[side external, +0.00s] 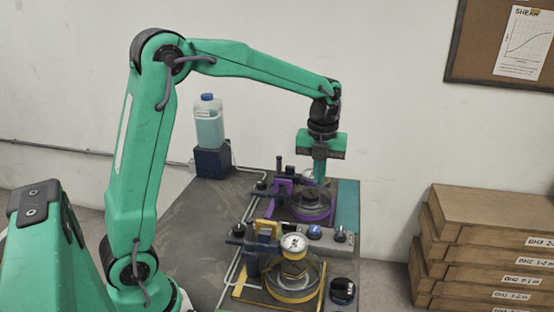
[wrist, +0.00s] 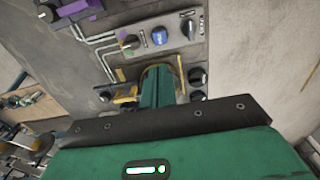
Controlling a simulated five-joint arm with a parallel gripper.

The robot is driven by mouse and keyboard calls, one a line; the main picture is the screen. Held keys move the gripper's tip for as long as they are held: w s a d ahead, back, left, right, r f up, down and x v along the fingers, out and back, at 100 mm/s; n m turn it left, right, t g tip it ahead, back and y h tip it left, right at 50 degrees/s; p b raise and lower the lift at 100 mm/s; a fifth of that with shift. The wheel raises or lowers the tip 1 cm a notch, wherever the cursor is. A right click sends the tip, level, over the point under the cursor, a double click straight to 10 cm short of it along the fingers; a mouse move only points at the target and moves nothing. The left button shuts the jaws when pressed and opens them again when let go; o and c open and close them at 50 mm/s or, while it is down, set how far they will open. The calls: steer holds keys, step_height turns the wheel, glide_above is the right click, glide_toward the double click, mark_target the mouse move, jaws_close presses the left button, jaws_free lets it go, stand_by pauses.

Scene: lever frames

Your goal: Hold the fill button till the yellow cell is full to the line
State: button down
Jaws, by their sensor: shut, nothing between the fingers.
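The yellow cell (side external: 290,294), a round chamber with yellow bands, stands at the front of the bench in the side view, with a white dial gauge (side external: 294,242) above it. Its liquid level and line cannot be made out. A blue button (side external: 314,231) sits on a grey panel behind it; it also shows in the wrist view (wrist: 159,36). My gripper (side external: 320,182) is shut and empty, pointing down above the bench, apart from the button. In the wrist view its fingers (wrist: 157,72) hide most of the yellow-marked fixture behind them.
A purple-banded cell (side external: 312,208) stands farther back. Black knobs (side external: 343,290) and (side external: 340,235) sit right of the cells. A bottle of pale liquid (side external: 209,126) stands on a dark block (side external: 212,162). Stacked boxes (side external: 492,220) stand at right. The bench's left part is clear.

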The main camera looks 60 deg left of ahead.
mark_target(314, 228)
steer(key=shift+f, duration=0.1)
step_height(314, 228, down, 14)
steer(key=shift+r, duration=0.1)
stand_by(0.8)
steer(key=shift+s+f, duration=0.1)
steer(key=shift+f, duration=1.3)
stand_by(0.4)
steer(key=shift+r, duration=0.15)
stand_by(0.5)
step_height(314, 228, up, 15)
steer(key=shift+w, duration=0.45)
steer(key=shift+r, duration=0.1)
stand_by(0.7)
